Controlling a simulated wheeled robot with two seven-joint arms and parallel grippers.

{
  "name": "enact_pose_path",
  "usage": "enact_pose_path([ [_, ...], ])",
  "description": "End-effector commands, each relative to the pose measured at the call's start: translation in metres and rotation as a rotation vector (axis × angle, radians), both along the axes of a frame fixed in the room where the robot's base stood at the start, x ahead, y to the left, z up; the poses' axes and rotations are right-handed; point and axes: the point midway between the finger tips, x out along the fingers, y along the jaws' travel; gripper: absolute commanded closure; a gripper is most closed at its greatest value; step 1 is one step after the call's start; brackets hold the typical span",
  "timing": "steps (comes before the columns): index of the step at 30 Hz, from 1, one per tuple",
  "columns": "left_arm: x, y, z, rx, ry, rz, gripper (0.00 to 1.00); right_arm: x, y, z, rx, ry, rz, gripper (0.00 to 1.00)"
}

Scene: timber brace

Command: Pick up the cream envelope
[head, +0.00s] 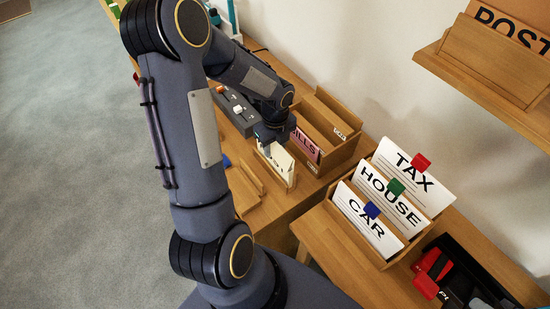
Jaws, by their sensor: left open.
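The cream envelope (281,160) stands upright in a small wooden holder (288,183) on the desk, in the middle of the head view. Dark marks show on its face, too small to read. My left gripper (268,149) points down at the envelope's top left edge, open. I cannot tell whether its fingers are around the envelope or touching it, as the wrist hides part of them. My right gripper is not in view.
A wooden box (340,151) with a pink "BILLS" card (305,146) stands just behind. A rack of TAX, HOUSE and CAR cards (383,268) is to the right, near a black tray with red items (432,262). A POST shelf (450,65) hangs upper right.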

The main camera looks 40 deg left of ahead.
Motion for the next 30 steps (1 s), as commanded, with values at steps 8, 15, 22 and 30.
enact_pose_path([
  [8, 0.0001, 0.0, -0.0002, 0.0, -0.001, 0.001, 0.69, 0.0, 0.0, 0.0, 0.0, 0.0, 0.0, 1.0],
  [15, 0.0005, -0.0003, 0.0002, -0.001, -0.002, 0.0, 1.0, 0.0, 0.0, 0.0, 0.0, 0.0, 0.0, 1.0],
  [22, 0.0014, -0.0004, 0.0007, 0.0, -0.005, 0.0, 1.0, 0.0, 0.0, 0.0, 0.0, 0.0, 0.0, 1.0],
  [30, 0.0015, -0.0002, 0.0023, 0.0, -0.008, 0.0, 1.0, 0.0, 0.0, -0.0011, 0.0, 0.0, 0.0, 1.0],
])
